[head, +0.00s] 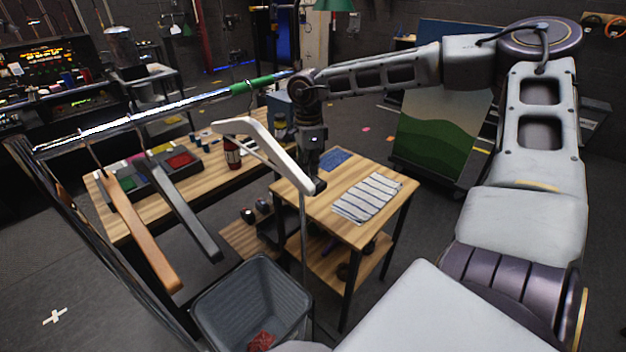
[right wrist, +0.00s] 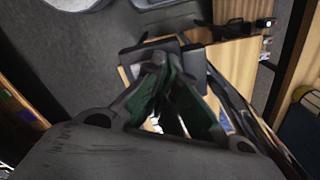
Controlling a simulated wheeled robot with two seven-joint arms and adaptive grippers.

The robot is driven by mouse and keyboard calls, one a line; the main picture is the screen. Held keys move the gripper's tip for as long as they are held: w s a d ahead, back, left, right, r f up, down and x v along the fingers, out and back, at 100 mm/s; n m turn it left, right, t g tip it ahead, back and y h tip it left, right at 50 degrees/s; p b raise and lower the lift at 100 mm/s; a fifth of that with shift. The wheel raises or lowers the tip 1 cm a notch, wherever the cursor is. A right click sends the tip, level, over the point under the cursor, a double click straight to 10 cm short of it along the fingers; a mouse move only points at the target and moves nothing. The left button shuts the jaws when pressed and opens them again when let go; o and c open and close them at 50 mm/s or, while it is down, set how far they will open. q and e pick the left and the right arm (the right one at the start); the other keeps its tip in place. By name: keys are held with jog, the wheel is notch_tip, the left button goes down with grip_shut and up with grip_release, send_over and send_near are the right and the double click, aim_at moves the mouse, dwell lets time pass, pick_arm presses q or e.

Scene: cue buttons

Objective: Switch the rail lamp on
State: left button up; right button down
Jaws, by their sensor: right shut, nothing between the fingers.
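A clothes rail (head: 150,118) runs across the left half of the head view, with a green section (head: 255,83) near its right end. A green lampshade (head: 334,4) is cut off at the top edge; I cannot tell whether it is the rail lamp or whether it is lit. My right gripper (head: 314,185) points down beside the rail's right end, above the small wooden table. It is shut and empty. Its fingers with green pads (right wrist: 170,95) fill the middle of the right wrist view. A white angular bar (head: 262,145) is next to it; contact is unclear. My left gripper is out of view.
A brown hanger (head: 140,240) and a dark grey one (head: 185,212) hang from the rail. A striped cloth (head: 367,198) lies on the small table. A grey bin (head: 250,300) stands in front.

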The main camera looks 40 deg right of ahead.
jog(key=shift+s+f+b, duration=0.1)
jog(key=shift+f+b, duration=0.35)
jog(key=shift+f, duration=0.1)
dwell(0.5)
jog(key=shift+r, duration=0.2)
jog(key=shift+r+p, duration=0.35)
jog(key=shift+r, duration=0.1)
jog(key=shift+r+p, duration=1.25)
jog(key=shift+r, duration=1.7)
